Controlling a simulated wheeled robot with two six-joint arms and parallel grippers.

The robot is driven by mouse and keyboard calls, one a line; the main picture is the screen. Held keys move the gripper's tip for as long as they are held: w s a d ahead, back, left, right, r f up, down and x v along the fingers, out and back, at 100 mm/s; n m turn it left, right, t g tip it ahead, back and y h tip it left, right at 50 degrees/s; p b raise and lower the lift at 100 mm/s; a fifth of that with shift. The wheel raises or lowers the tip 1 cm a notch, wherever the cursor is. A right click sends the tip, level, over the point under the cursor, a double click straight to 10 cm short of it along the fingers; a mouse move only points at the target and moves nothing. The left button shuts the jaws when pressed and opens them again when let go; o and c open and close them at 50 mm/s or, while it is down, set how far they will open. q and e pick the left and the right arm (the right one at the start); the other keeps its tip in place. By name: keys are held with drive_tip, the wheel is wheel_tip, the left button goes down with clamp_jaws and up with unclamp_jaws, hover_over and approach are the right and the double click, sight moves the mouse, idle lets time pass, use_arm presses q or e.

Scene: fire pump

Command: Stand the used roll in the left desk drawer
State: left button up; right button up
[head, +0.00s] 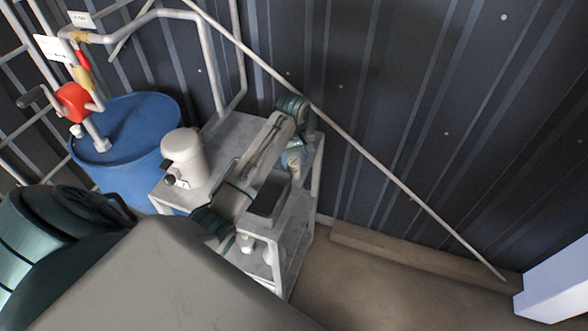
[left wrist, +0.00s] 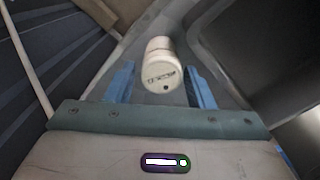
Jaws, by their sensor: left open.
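My left gripper (head: 293,158) is open and points down over the right end of the grey metal cart. Its two blue fingers (left wrist: 160,72) stand apart in the left wrist view. A white cylinder (left wrist: 163,62) with dark print and a small dark spot on its near end shows between them, with gaps at both sides. A pale part of it seems to show just below the fingers in the head view (head: 297,173). I cannot tell whether this is the used roll. No desk drawer can be made out. My right gripper is not in view.
The grey cart (head: 230,135) carries a white canister (head: 183,157) at its left. A small white item (head: 246,242) sits lower down at the front. A blue drum (head: 125,140) with pipes and a red valve (head: 73,102) stands left. A corrugated wall (head: 400,90) closes the back.

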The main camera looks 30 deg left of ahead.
sight(294, 169)
use_arm(q)
drive_tip(key=f, duration=0.1)
drive_tip(key=f+p, duration=0.1)
drive_tip(key=f, duration=0.1)
drive_tip(key=shift+s+d+p, duration=0.2)
drive_tip(key=shift+s+p, duration=0.1)
drive_tip(key=shift+p, duration=0.05)
drive_tip(key=shift+w+f, duration=0.15)
drive_tip(key=shift+f, duration=0.45)
drive_tip(key=shift+r, duration=0.1)
drive_tip(key=c, duration=0.9)
drive_tip(key=shift+o, duration=0.2)
